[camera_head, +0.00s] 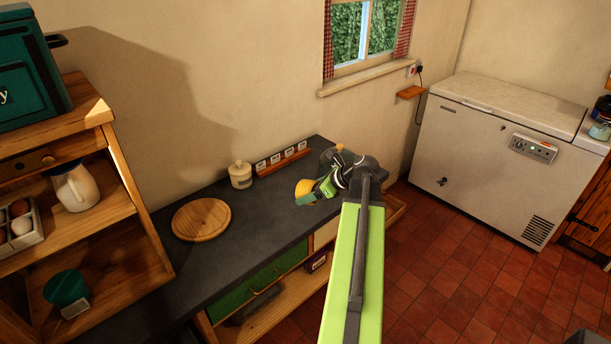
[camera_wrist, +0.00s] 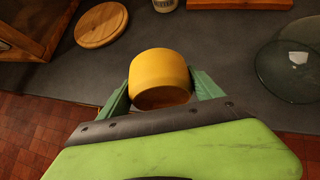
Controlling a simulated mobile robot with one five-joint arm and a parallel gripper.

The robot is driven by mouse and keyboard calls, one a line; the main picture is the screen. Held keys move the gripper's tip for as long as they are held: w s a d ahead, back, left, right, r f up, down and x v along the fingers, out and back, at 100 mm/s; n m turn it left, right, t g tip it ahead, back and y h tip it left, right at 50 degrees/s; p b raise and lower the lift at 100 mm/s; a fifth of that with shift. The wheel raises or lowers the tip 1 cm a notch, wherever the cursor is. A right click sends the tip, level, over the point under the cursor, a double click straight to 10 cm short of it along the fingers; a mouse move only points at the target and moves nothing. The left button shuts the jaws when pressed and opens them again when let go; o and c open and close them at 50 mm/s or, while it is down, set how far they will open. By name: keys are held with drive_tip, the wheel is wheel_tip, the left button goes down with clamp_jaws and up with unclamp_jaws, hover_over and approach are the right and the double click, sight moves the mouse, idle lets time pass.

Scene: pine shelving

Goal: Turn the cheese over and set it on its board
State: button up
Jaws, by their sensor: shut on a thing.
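The cheese (camera_wrist: 160,74) is a yellow-orange round drum with a browner end face toward the wrist camera. My gripper (camera_wrist: 162,98) is shut on it, one green finger on each side. In the head view the cheese (camera_head: 304,188) shows at the end of my gripper (camera_head: 318,194), over the dark counter's front part. The round wooden board (camera_head: 201,220) lies bare on the counter, left of the gripper. The board also shows at the upper left of the wrist view (camera_wrist: 101,25). I cannot tell the cheese's exact height above the counter.
A lidded cream jar (camera_head: 240,175) and a wooden rack of white cards (camera_head: 283,161) stand at the counter's back. A clear glass dish (camera_wrist: 289,71) lies right of the cheese. Pine shelving (camera_head: 105,215) bounds the left. The dark counter (camera_head: 258,216) between board and gripper is clear.

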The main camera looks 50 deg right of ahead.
drive_tip(key=r+t, duration=0.1)
drive_tip(key=w+r+m, duration=0.1)
drive_tip(key=r, duration=0.1)
drive_tip(key=w+r+t+h, duration=0.1)
drive_tip(key=shift+w+d+r+t, duration=0.1)
drive_tip(key=shift+d+r+t, duration=0.2)
wheel_tip(320, 180, down, 14)
drive_tip(key=b, duration=1.3)
drive_tip(key=shift+r, duration=0.25)
drive_tip(key=shift+f+b, duration=0.2)
drive_tip(key=shift+b, duration=0.15)
drive_tip(key=o, duration=1.8)
drive_tip(key=shift+r, duration=0.1)
drive_tip(key=p+v, duration=0.8)
drive_tip(key=v, duration=0.9)
drive_tip(key=shift+s+r+p, duration=0.1)
drive_tip(key=shift+s+p, duration=0.1)
drive_tip(key=shift+p, duration=0.15)
